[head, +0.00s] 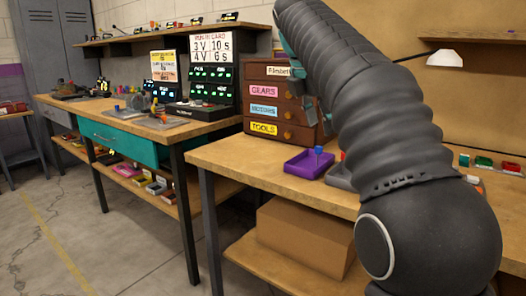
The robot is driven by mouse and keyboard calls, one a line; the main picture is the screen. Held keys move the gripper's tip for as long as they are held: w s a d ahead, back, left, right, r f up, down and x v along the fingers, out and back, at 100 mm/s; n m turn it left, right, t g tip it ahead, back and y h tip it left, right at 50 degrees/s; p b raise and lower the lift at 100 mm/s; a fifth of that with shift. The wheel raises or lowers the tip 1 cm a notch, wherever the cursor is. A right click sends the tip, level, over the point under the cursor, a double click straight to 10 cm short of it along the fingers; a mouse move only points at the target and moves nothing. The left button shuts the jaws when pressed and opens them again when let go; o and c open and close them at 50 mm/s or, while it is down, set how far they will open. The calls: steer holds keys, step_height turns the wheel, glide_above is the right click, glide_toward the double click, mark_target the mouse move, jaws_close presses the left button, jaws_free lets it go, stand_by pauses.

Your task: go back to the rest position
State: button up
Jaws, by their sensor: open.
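My arm rises from the lower right and bends up across the top of the picture. My gripper (318,108) shows only in part at the left side of the arm, in front of the wooden drawer box (262,100). It is open, and I see nothing held in it. Most of it is hidden by the arm. The drawer box has labels for gears, motors and tools. A purple tray (308,166) with a small blue piece stands on the wooden bench (228,158) just below the gripper. A grey tray (340,177) beside it is partly hidden by my arm.
A second bench with a teal drawer (125,142) and lit display panels (210,85) stands to the left. A cardboard box (305,235) sits on the shelf under the near bench. A white lamp (444,59) and small coloured trays (484,162) are at the right. The floor at left is clear.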

step_height(320, 180, down, 13)
steer(key=a+m+y, duration=0.2)
steer(key=m, duration=1)
steer(key=s+d+f+m, duration=0.1)
steer(key=s+f+m, duration=0.2)
steer(key=s, duration=0.6)
steer(key=s+d+f+m+t+y, duration=0.1)
steer(key=s+d+f+m, duration=0.1)
steer(key=s+f+m, duration=0.2)
steer(key=s+d+f+m+t, duration=0.1)
steer(key=s+f+m, duration=0.3)
steer(key=s+f, duration=0.5)
steer(key=s+d, duration=0.1)
steer(key=s, duration=0.4)
steer(key=shift+s+d, duration=0.2)
steer(key=shift+s, duration=0.2)
steer(key=shift+f, duration=0.1)
